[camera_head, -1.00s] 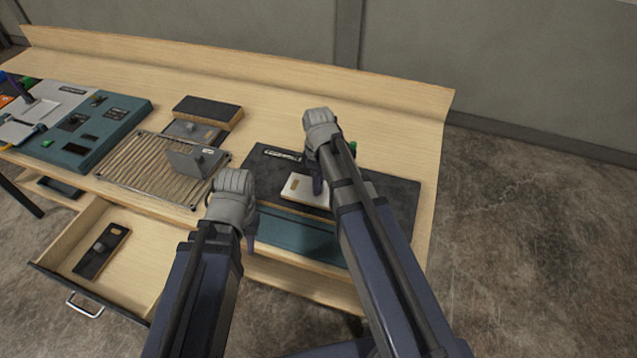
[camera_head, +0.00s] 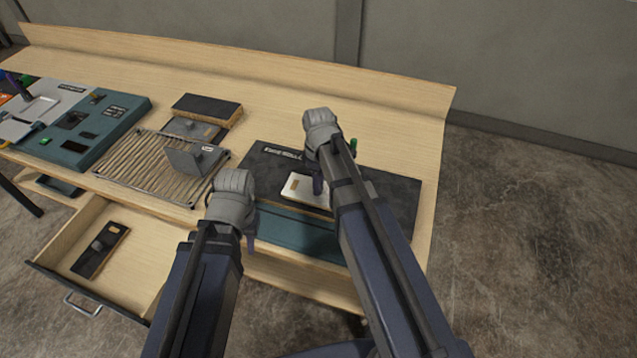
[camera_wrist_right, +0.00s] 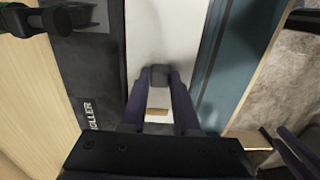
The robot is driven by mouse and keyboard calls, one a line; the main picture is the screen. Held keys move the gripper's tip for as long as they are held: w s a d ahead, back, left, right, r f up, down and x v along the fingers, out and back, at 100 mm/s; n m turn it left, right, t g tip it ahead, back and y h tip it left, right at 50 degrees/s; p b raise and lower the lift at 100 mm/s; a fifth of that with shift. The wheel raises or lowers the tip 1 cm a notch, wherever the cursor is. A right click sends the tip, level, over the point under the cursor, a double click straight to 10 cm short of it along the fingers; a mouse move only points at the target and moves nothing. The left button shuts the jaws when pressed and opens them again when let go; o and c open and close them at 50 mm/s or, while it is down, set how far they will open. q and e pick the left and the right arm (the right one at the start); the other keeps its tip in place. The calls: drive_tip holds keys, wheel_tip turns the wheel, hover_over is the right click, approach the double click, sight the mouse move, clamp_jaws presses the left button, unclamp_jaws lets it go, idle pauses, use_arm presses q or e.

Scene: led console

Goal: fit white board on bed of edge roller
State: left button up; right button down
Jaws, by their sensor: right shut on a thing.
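The edge roller (camera_head: 395,197) is a dark grey and teal unit at the right end of the table; part of its label reads in the right wrist view (camera_wrist_right: 88,113). The white board (camera_head: 297,188) lies over its dark top near the teal front strip, partly hidden by my right arm. My right gripper (camera_wrist_right: 160,78) is shut on the dark knob of the white board (camera_wrist_right: 150,35), from above. I cannot tell whether the board rests fully on the bed. My left gripper (camera_head: 251,245) hangs by the front left corner of the edge roller; its fingers are mostly hidden.
A slatted rack (camera_head: 140,170) holds an upright grey plate (camera_head: 185,161). Behind it is a dark-topped block (camera_head: 207,107). A teal console (camera_head: 75,150) stands at left. The open drawer (camera_head: 140,265) holds a dark plate (camera_head: 101,250). The table's back right is clear.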

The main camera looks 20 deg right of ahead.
drive_tip(key=shift+f+b, duration=0.3)
drive_tip(key=shift+f, duration=0.1)
idle(0.3)
drive_tip(key=c, duration=0.6)
unclamp_jaws()
drive_tip(key=shift+r, duration=0.1)
wheel_tip(320, 180, up, 8)
drive_tip(key=p, duration=0.8)
